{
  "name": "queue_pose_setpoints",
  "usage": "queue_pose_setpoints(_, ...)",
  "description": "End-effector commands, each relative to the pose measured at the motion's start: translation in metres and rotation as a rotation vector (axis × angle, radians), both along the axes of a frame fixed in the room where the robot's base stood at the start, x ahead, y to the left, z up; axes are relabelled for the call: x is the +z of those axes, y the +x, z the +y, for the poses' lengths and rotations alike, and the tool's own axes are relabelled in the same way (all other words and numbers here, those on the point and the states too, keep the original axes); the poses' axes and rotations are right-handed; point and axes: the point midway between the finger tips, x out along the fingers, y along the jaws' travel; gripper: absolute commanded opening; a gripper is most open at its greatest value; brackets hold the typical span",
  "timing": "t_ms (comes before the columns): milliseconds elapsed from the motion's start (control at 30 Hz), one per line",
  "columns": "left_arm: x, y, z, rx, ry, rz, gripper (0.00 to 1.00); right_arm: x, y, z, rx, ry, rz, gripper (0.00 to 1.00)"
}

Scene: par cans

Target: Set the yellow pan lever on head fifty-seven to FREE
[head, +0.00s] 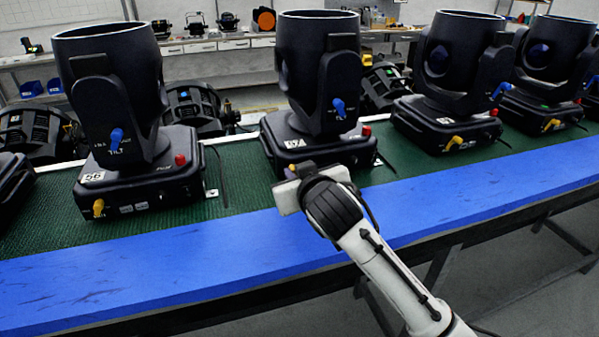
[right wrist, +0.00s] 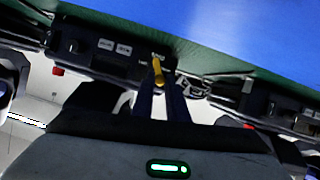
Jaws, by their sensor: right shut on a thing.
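Head fifty-seven (head: 322,75) is the black moving head in the middle of the bench, with a "57" label on its base (head: 330,150). Its yellow pan lever (right wrist: 158,72) shows in the right wrist view at the front of the base, between my fingers. In the head view the lever is mostly hidden by my gripper. My right gripper (right wrist: 162,100) is shut on the yellow lever, in front of the base's left part; it also shows in the head view (head: 292,172). The lettering beside the lever is too small to read. My left gripper is not in view.
Head 56 (head: 112,90) stands to the left, with its own yellow lever (head: 98,208). More heads (head: 455,75) stand to the right. All rest on a green mat (head: 235,185) behind a clear blue bench edge (head: 150,275). A blue tilt lever (head: 339,107) is above.

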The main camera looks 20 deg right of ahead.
Motion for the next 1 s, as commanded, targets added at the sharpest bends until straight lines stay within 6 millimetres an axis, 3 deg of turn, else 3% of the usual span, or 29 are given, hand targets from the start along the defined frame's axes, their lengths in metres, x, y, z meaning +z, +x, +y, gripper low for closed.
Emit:
queue_pose_setpoints(667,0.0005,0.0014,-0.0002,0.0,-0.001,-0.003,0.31,-0.0028,-0.0005,0.0026,0.001,-0.06,0.002,0.0)
queue_pose_setpoints(700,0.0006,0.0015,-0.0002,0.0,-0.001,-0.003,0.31,-0.0029,-0.0005,0.0026,0.001,-0.06,0.002,0.2)
queue_pose_setpoints(767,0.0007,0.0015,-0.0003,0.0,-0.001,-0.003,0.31,-0.0028,-0.0005,0.0026,0.001,-0.059,0.002,0.3)
queue_pose_setpoints(1000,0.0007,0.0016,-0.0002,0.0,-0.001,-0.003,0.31,-0.0019,-0.0002,0.0024,0.0,-0.058,0.0,0.32)
